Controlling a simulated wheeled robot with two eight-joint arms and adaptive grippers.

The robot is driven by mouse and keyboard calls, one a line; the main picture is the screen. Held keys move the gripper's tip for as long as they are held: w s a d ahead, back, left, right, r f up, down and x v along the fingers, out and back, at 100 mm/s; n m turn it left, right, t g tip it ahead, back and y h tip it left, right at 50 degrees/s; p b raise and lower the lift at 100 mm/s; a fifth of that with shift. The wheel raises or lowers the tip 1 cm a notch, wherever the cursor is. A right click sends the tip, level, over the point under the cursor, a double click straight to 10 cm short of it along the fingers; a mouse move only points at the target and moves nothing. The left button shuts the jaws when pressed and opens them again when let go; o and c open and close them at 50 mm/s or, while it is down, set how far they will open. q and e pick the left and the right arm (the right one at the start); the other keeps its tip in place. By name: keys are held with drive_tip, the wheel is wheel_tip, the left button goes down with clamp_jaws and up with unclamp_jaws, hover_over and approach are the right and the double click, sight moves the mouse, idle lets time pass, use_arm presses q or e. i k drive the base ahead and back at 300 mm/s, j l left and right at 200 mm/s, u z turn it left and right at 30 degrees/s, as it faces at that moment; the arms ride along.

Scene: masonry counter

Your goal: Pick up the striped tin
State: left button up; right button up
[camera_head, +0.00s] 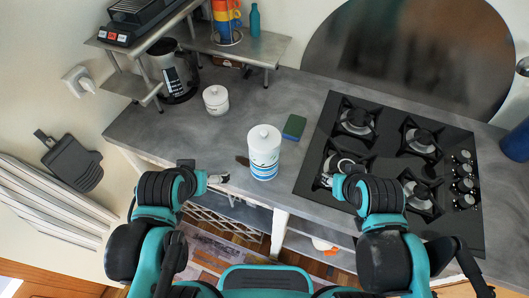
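The striped tin (263,157) is a white lidded canister with blue bands. It stands upright near the front edge of the grey counter, left of the stove. My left gripper (218,179) is to the left of the tin and apart from it, at the counter's front edge. My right gripper (326,181) is to the right of the tin, near the stove's front left burner, and apart from the tin. The fingers of both are small and partly hidden by my arms, so their opening is unclear. Nothing shows held in either.
A black gas stove (390,165) with raised grates fills the right. A small brown item (242,160) lies left of the tin.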

sight(263, 167)
drive_tip(key=k+l+z, duration=0.35)
drive_tip(key=k+l, duration=0.15)
drive_tip(key=l, duration=0.2)
drive_tip(key=k+l+z, duration=0.15)
drive_tip(key=l, duration=0.25)
drive_tip(key=k, duration=0.1)
